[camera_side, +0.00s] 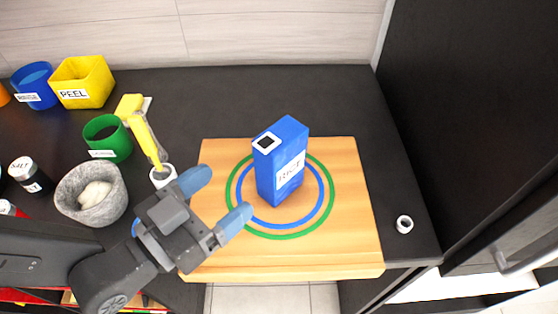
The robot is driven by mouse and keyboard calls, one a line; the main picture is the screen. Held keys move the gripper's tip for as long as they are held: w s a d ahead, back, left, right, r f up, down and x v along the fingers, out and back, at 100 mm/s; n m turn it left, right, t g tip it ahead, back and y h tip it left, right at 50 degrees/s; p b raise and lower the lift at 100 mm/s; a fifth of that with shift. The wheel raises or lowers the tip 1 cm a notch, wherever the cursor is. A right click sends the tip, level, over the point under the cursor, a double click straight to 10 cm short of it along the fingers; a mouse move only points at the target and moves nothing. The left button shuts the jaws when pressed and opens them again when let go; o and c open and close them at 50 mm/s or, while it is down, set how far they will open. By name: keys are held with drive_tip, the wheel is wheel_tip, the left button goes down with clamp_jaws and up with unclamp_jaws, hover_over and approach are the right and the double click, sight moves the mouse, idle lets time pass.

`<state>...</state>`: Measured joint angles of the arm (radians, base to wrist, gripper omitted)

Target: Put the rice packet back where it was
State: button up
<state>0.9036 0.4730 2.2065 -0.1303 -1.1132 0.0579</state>
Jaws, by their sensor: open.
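The rice packet (280,160) is a tall blue box with a white label reading RICE and a white patch with a dark square on its top. It stands upright on the wooden board (350,255), inside the green and blue rings drawn there. My gripper (215,200) is open, with blue fingertips, to the left of the packet and in front of it. Nothing shows between the fingers. The fingers appear apart from the packet.
To the left are a grey stone mortar (92,213), a green cup (117,148), a yellow tool (145,130) in a white holder, a yellow PEEL bin (92,88) and a blue bin (36,88). A small white ring (404,224) lies right. The dark counter behind the board is clear.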

sight(279, 143)
drive_tip(key=x, duration=0.7)
drive_tip(key=shift+w+d, duration=0.2)
drive_tip(key=shift+w, duration=0.1)
drive_tip(key=shift+w+a+f+x, duration=0.1)
drive_tip(key=shift+f+x, duration=0.05)
drive_tip(key=shift+x, duration=1.15)
drive_tip(key=shift+w+a+f+x, duration=0.1)
drive_tip(key=shift+w+x, duration=0.05)
drive_tip(key=shift+x, duration=1.15)
drive_tip(key=shift+c, duration=0.3)
drive_tip(key=shift+r, duration=0.1)
drive_tip(key=c, duration=1.4)
